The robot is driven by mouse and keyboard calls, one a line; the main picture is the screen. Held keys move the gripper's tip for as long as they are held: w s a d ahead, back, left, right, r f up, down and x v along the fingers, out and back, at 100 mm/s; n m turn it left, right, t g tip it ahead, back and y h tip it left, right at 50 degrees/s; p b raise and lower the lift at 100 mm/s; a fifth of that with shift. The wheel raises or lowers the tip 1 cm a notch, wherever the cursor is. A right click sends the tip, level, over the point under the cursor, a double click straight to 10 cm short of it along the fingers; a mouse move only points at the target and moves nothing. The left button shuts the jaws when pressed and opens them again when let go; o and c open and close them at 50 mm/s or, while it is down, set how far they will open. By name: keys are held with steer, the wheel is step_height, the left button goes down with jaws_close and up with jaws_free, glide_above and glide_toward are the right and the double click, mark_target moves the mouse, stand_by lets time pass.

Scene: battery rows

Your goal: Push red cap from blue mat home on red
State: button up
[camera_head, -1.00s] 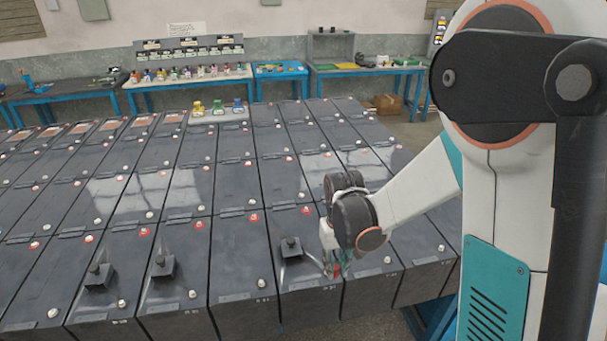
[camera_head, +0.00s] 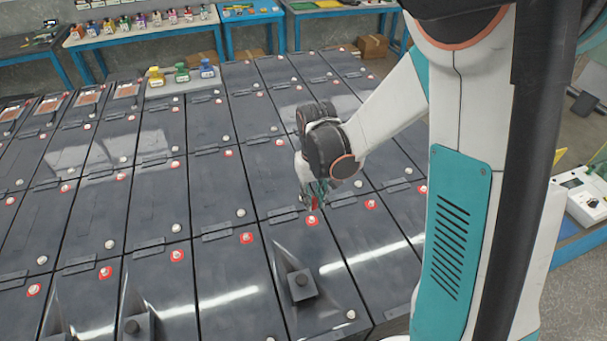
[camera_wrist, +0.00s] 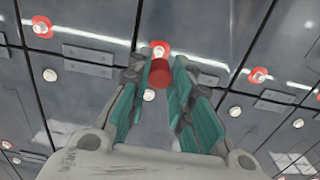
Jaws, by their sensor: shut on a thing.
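My gripper (camera_head: 313,193) is shut on a small red cap (camera_wrist: 160,73), which sits between the teal fingertips in the wrist view. The cap (camera_head: 314,203) shows partly below the fingers in the head view. A red-ringed terminal (camera_wrist: 160,48) lies just beyond the cap in the wrist view; the same kind of terminal (camera_head: 311,220) shows just below the cap in the head view. I cannot tell whether the cap touches it. A plain white terminal (camera_wrist: 149,95) shows near the fingers. I cannot make out the blue mat.
Dark battery cases (camera_head: 233,278) stand in close rows, with red-ringed and plain white terminals. A black block (camera_head: 301,286) stands on the case in front of my gripper. Yellow, green and blue small items (camera_head: 182,73) stand on a grey tray behind. Workbenches (camera_head: 140,30) line the back.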

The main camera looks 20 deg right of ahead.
mark_target(312, 219)
steer(key=shift+w+f, duration=0.1)
steer(key=shift+w, duration=0.2)
steer(key=shift+s+f+b, duration=0.1)
steer(key=shift+f+b, duration=1.25)
steer(key=shift+f, duration=0.75)
steer(key=shift+b, duration=0.35)
steer(key=shift+f+b, duration=1.4)
steer(key=shift+b, duration=0.15)
stand_by(1.4)
steer(key=o, duration=0.8)
